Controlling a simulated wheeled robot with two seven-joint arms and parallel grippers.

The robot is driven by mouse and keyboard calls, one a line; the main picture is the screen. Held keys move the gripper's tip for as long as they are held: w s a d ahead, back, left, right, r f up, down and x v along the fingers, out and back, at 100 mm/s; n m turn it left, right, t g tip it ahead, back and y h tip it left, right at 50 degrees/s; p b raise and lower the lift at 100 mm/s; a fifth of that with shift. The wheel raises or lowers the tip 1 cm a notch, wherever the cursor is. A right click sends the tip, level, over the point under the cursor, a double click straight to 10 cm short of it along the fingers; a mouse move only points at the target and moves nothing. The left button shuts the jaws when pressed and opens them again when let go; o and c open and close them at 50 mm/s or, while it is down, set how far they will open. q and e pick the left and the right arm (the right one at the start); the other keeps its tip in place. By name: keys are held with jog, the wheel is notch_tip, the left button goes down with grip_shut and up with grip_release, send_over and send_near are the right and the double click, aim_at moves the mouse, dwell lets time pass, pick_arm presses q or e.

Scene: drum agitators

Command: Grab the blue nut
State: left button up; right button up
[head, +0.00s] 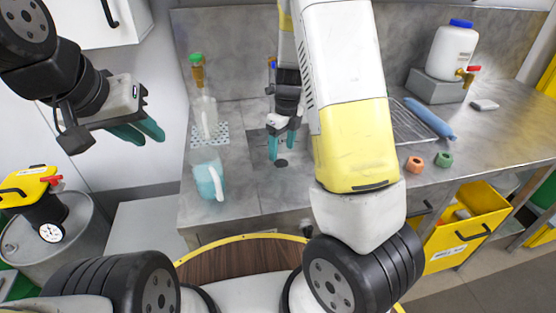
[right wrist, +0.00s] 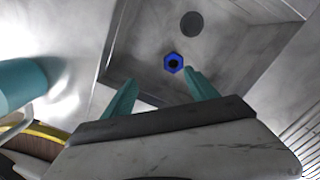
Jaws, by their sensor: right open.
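The blue nut (right wrist: 173,62) lies flat in the grey sink (right wrist: 228,84), near the round drain (right wrist: 192,22), in the right wrist view. I cannot make it out in the head view, where my right arm and gripper cover part of the sink. My right gripper (head: 281,146) is open and empty, pointing down over the sink. In the right wrist view its teal fingertips (right wrist: 161,80) stand apart, with the nut beyond them, closer to the right finger. My left gripper (head: 150,138) hangs at the left, away from the counter, its teal fingers apart and empty.
An orange nut (head: 414,164) and a green nut (head: 443,159) sit on the counter at right. A blue-filled jug (head: 207,177) and a bottle (head: 203,115) stand left of the sink. A white canister (head: 452,50) stands at the back right.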

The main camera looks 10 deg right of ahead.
jog(key=shift+m+h, duration=0.4)
jog(key=shift+m, duration=0.4)
jog(key=f, duration=0.1)
jog(key=d+f, duration=0.1)
jog(key=f, duration=0.1)
jog(key=d+f, duration=0.1)
jog(key=f, duration=0.1)
jog(key=shift+w+f, duration=0.15)
jog(key=shift+w, duration=0.2)
notch_tip(320, 180, down, 7)
jog(key=shift+w+d+f, duration=0.1)
jog(key=shift+w, duration=0.05)
grip_shut()
